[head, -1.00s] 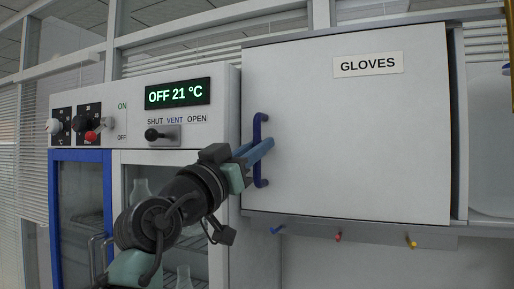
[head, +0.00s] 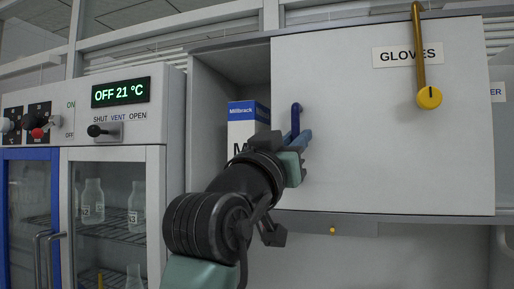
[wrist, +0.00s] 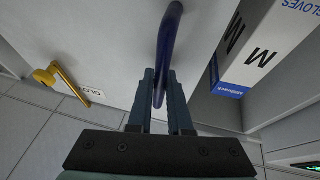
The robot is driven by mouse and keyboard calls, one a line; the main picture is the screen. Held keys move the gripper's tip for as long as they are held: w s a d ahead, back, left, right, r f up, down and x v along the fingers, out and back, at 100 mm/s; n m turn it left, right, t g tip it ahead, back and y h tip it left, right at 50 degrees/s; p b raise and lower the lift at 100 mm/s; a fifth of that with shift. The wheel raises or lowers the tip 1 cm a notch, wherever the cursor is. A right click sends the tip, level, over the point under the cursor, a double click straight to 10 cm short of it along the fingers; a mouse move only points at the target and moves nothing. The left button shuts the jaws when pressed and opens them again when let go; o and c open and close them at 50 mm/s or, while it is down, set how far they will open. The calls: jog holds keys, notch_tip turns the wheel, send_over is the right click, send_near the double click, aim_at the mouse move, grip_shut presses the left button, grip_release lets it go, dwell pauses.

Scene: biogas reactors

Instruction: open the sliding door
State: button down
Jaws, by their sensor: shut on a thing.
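The sliding door (head: 385,130) is a white panel labelled GLOVES on a wall cabinet. It stands partly open, with a gap at its left side. Its blue bar handle (head: 296,121) is upright near the door's left edge. My gripper (head: 304,143) is shut on this handle. In the wrist view the two fingers (wrist: 161,100) close around the handle (wrist: 166,50). A white and blue Millbrack box (head: 247,125) marked M shows in the opened part, and also in the wrist view (wrist: 262,45). My arm hides its lower part.
A glass-fronted oven (head: 115,210) with an OFF 21 °C display stands at the left, holding bottles. A small yellow knob (head: 333,230) sits under the cabinet.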

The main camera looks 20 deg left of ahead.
jog(key=d, duration=0.8)
jog(key=shift+s+d, duration=0.15)
jog(key=shift+d, duration=0.25)
jog(key=c, duration=0.8)
grip_release()
jog(key=shift+a, duration=0.1)
jog(key=shift+c, duration=0.2)
jog(key=shift+s+f+b, duration=0.2)
jog(key=shift+s+b, duration=0.05)
jog(key=shift+b, duration=0.25)
jog(key=b, duration=0.6)
send_near(356, 131)
jog(key=v, duration=0.7)
